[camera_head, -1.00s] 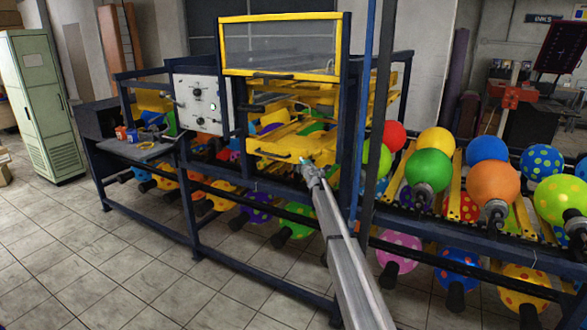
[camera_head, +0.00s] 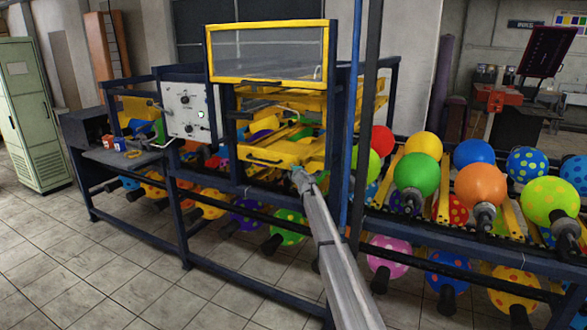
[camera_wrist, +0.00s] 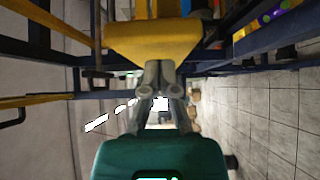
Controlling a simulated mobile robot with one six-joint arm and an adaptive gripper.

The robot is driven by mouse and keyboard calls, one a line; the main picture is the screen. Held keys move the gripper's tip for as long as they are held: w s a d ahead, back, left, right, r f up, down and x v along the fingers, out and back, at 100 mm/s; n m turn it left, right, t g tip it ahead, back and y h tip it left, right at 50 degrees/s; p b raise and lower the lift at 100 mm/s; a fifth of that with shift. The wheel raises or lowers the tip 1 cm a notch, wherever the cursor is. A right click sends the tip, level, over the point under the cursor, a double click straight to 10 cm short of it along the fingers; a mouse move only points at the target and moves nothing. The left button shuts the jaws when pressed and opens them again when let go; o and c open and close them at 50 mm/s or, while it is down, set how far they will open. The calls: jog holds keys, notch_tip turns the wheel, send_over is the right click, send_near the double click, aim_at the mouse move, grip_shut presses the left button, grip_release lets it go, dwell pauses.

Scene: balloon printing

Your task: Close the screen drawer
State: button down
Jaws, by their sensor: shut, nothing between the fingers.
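A blue frame post (camera_head: 331,110) stands just right of my gripper. A grey-white control panel (camera_head: 187,110) is at the left. Balloons on a rack, such as a green balloon (camera_head: 416,172), fill the right side. The tiled floor (camera_head: 130,270) in front is clear.

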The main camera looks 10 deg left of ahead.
jog(key=s+a+v, duration=0.1)
jog(key=a+v, duration=0.1)
jog(key=v, duration=1)
jog(key=s+d+f+m+g+h, duration=0.2)
jog(key=s+d+f+m+h, duration=0.2)
jog(key=s+d+m+h, duration=0.8)
jog(key=s+d+f+m+g+h, duration=0.2)
jog(key=s+d+m, duration=0.45)
jog(key=d, duration=1.05)
jog(key=s+d+f+m+g+y, duration=0.1)
jog(key=s+d+f+g, duration=0.25)
jog(key=s, duration=0.45)
jog(key=s+d+f+m+g+y, duration=0.1)
jog(key=s+d+f+m+g, duration=0.2)
jog(key=s, duration=0.5)
jog(key=s+a+f+g+y, duration=0.1)
jog(key=s+f+g+y, duration=0.1)
jog(key=s, duration=0.8)
jog(key=s+a+f+g+y, duration=0.1)
jog(key=s+f+g, duration=0.2)
jog(key=s, duration=0.8)
jog(key=shift+s+m+y+p, duration=0.3)
jog(key=shift+m+y+p, duration=0.1)
jog(key=shift+m, duration=0.05)
